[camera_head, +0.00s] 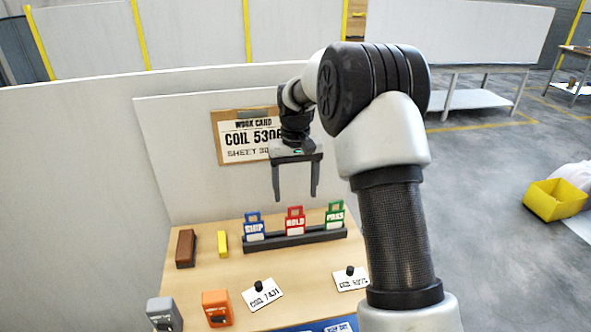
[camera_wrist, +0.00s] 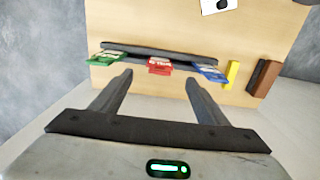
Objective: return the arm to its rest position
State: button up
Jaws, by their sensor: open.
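My gripper (camera_head: 295,190) hangs in the air above the back of the wooden table (camera_head: 200,275), with its fingers pointing down, apart and empty. In the wrist view my gripper (camera_wrist: 158,85) shows two spread fingers with nothing between them. Below it, a dark rack (camera_head: 295,240) holds a blue tag (camera_head: 253,226), a red tag (camera_head: 295,220) and a green tag (camera_head: 335,215). The fingers look clear of the tags. My arm rises at the right and bends over toward the table.
A work card (camera_head: 240,138) reading COIL 530-something is on the board behind, partly hidden by my arm. A brown block (camera_head: 186,248), a yellow block (camera_head: 222,244), an orange device (camera_head: 217,308), a grey device (camera_head: 164,313) and two coil cards (camera_head: 262,295) lie on the table. A yellow bin (camera_head: 555,200) stands right.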

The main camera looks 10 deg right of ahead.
jog(key=s+r, duration=0.4)
jog(key=r, duration=0.9)
jog(key=s+r+t+p, duration=0.2)
jog(key=s+r, duration=0.5)
jog(key=s, duration=0.2)
jog(key=s+f+t+p, duration=0.1)
jog(key=s+t, duration=0.2)
jog(key=s, duration=1.6)
jog(key=shift+s+t, duration=0.3)
jog(key=shift+s, duration=0.1)
